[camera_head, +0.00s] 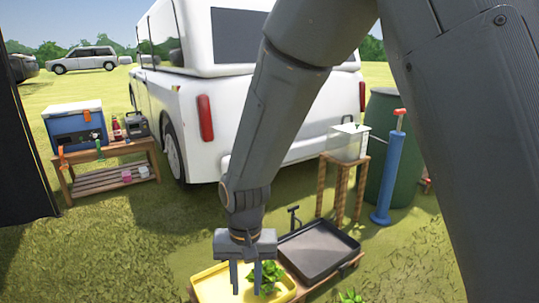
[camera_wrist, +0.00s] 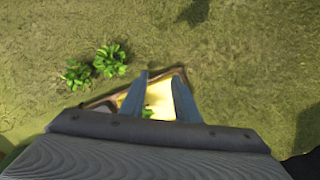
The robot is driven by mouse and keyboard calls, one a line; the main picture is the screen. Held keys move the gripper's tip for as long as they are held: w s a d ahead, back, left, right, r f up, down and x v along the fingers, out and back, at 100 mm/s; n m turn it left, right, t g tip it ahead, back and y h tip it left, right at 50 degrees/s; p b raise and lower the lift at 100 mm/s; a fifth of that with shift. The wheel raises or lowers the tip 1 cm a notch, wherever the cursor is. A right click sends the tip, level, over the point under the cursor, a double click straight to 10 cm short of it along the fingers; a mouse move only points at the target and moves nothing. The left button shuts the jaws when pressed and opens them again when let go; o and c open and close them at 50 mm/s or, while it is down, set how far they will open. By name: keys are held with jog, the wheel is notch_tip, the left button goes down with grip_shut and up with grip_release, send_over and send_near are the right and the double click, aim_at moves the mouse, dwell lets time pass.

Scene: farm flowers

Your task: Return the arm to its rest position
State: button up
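My gripper (camera_head: 243,277) hangs downward at the end of my arm, over the yellow tray (camera_head: 215,286) in the head view. Its two fingers are spread apart and nothing shows between them. In the wrist view my gripper (camera_wrist: 160,75) also has its fingers apart, with part of the yellow tray (camera_wrist: 134,102) visible between and below them. A green leafy plant (camera_head: 266,275) is in the yellow tray, just right of the fingers in the head view. Whether the fingers touch it cannot be told.
A black tray (camera_head: 322,250) stands right of the yellow one. Two leafy plants (camera_wrist: 110,61) (camera_wrist: 77,75) are on the grass. A wooden bench (camera_head: 110,178) holds a blue cooler (camera_head: 75,128).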

jog(key=s+d+r+n, duration=0.2)
jog(key=s+r+n, duration=0.15)
jog(key=s, duration=0.35)
jog(key=s+d+r+n, duration=0.3)
jog(key=s+r, duration=0.1)
jog(key=s, duration=0.3)
jog(key=d+r+m+p, duration=0.3)
jog(key=d+r+p, duration=0.7)
jog(key=r+p, duration=0.2)
jog(key=s+d+r+m+p, duration=0.1)
jog(key=d+r+m+p, duration=0.3)
jog(key=d+r+p, duration=0.5)
notch_tip(320, 180, up, 4)
jog(key=p, duration=0.6)
jog(key=shift+d+r, duration=0.2)
jog(key=shift+d, duration=0.15)
